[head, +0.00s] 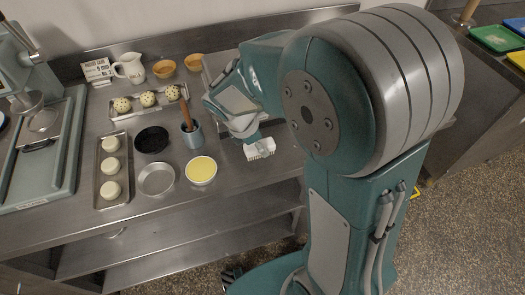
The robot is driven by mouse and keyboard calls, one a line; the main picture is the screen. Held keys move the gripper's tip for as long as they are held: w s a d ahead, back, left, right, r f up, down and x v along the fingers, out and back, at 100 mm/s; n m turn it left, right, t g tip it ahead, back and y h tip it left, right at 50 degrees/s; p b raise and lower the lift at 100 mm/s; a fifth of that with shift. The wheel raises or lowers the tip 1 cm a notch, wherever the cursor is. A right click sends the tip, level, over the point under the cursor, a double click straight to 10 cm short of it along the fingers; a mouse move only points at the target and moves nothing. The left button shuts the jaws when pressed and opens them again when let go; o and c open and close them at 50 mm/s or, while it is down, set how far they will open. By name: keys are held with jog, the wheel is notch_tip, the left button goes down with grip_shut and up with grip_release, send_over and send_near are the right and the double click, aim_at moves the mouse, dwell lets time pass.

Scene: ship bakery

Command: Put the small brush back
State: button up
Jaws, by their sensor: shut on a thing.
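The small brush (260,149) shows as a pale, bristly block in the head view, right of the middle of the counter. My gripper (245,129) is shut on it, with the bristles sticking out below and to the right. The grip itself is partly hidden by my wrist. I cannot tell if the bristles touch the counter. A blue-grey cup (192,135) stands left of my gripper, with a brown handle (186,112) leaning out of it.
A bowl of yellow filling (201,170), an empty metal bowl (156,179) and a dark bowl (151,140) stand near the cup. Trays with pale buns (111,166) and speckled buns (148,99) lie left and behind. A white jug (130,68) stands at the back.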

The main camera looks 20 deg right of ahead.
jog(key=shift+w+d+f, duration=0.1)
jog(key=shift+d+f, duration=0.05)
jog(key=shift+f, duration=0.8)
jog(key=shift+d+f, duration=0.15)
jog(key=shift+f, duration=0.75)
jog(key=o, duration=1.1)
jog(key=shift+f, duration=0.1)
jog(key=v, duration=1.2)
jog(key=s+d+r+m+t+y, duration=0.1)
jog(key=s+r+m+t, duration=0.1)
jog(key=s+m, duration=0.2)
jog(key=s+d+r+m+t+y, duration=0.1)
jog(key=s+d+r+m+y, duration=0.1)
jog(key=s+m, duration=0.3)
jog(key=s+d+r+m+t+y, duration=0.1)
jog(key=s+r+m, duration=0.3)
jog(key=m, duration=0.5)
jog(key=shift+s+d+t+y, duration=0.3)
jog(key=shift+s+t, duration=0.3)
jog(key=shift+t, duration=0.2)
